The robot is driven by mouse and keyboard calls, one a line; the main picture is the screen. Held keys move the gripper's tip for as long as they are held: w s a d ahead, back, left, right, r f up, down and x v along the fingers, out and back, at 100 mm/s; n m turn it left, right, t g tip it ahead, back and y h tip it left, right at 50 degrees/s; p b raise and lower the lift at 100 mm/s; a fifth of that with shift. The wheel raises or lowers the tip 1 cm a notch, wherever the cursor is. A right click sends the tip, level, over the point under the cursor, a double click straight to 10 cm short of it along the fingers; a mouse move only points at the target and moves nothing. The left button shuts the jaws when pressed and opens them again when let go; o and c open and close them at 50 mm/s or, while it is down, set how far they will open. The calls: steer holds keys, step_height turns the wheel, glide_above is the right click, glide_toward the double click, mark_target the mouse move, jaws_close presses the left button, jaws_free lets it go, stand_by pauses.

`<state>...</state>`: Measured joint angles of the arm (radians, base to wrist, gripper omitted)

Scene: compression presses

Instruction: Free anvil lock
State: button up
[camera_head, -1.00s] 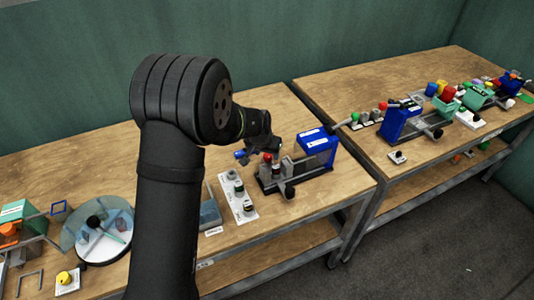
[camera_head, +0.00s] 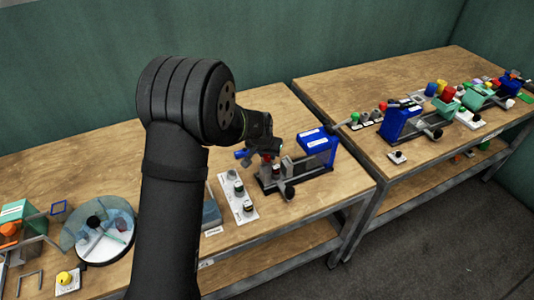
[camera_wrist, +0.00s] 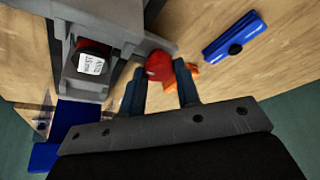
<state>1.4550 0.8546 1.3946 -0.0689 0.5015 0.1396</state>
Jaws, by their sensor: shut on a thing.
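The near press (camera_head: 318,148) has a blue housing with white labels and a dark base, and stands near the right end of the left bench. A red knob (camera_wrist: 158,66) on this press shows in the wrist view between my fingertips. My gripper (camera_wrist: 161,82) is shut on the red knob; in the head view my gripper (camera_head: 267,151) is at the left part of the press. A grey block holding a dark round piece with a white label (camera_wrist: 90,62) is left of the knob in the wrist view. Which part is the anvil lock is not marked.
A blue bar (camera_wrist: 234,36) lies beside the press. A round dish (camera_head: 104,234) stands farther left. A second blue press (camera_head: 401,122) stands on the right bench. The left bench's back is mostly clear.

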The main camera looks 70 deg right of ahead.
steer(key=n, duration=0.2)
steer(key=n+t, duration=0.1)
steer(key=n, duration=0.1)
steer(key=shift+s+t, duration=0.15)
steer(key=shift+t, duration=0.15)
steer(key=n+t+y, duration=0.1)
steer(key=n, duration=0.3)
steer(key=shift+d, duration=0.1)
steer(key=n+t+y, duration=0.1)
steer(key=n, duration=0.2)
steer(key=shift+s+d+n, duration=0.1)
steer(key=shift+n, duration=0.3)
steer(key=shift+n+t+y, duration=0.3)
steer(key=shift+n+y, duration=0.6)
steer(key=shift+n, duration=1.2)
steer(key=o, duration=1)
steer(key=shift+d, duration=0.1)
